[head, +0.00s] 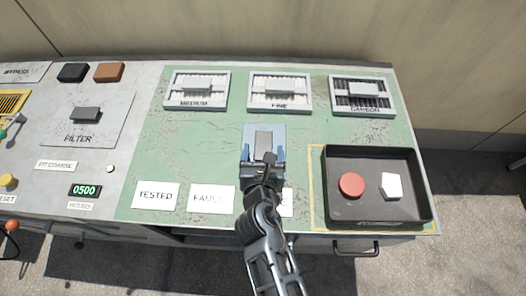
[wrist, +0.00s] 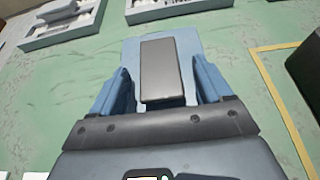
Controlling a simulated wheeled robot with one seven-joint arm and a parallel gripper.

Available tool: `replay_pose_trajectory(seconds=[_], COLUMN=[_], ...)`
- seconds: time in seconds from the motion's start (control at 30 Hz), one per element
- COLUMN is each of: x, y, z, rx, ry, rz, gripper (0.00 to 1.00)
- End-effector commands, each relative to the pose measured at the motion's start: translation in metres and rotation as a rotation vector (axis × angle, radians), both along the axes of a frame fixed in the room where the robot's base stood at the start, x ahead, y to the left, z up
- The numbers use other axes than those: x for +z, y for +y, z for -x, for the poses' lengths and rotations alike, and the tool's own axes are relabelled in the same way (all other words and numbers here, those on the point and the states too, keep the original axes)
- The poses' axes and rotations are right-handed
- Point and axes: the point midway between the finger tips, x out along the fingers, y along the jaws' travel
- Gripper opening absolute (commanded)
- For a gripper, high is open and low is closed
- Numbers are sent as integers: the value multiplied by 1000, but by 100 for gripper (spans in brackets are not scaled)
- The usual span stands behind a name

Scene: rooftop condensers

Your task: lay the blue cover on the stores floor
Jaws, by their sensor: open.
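The blue cover (head: 251,130) is a flat light-blue plate with a raised grey block-shaped handle (head: 263,141). It lies on the green bench top in the middle; its near part is hidden by my gripper. My gripper (head: 264,153) is open over it, with one blue finger on each side of the handle. In the wrist view, the handle (wrist: 162,70) stands between the spread fingers with a gap on both sides, and the blue cover (wrist: 190,45) shows beyond it. I see no label reading stores; one white label is partly hidden behind my arm.
A black tray (head: 328,190) at the right holds a red disc (head: 351,185) and a white piece (head: 392,187). TESTED (head: 154,195) and FAULT-like (head: 211,198) labels lie in front. Green surface left of the cover is clear.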

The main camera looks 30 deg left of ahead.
Motion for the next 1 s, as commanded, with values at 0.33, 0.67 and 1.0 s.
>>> replay_pose_trajectory(seconds=[0.33, 0.67, 1.0], x=[13, 38, 48], y=[-14, -46, -58], z=[23, 74, 95], rx=[0, 1, 0], ry=[2, 2, 0], rz=[0, -1, 0], gripper=[78, 78, 78])
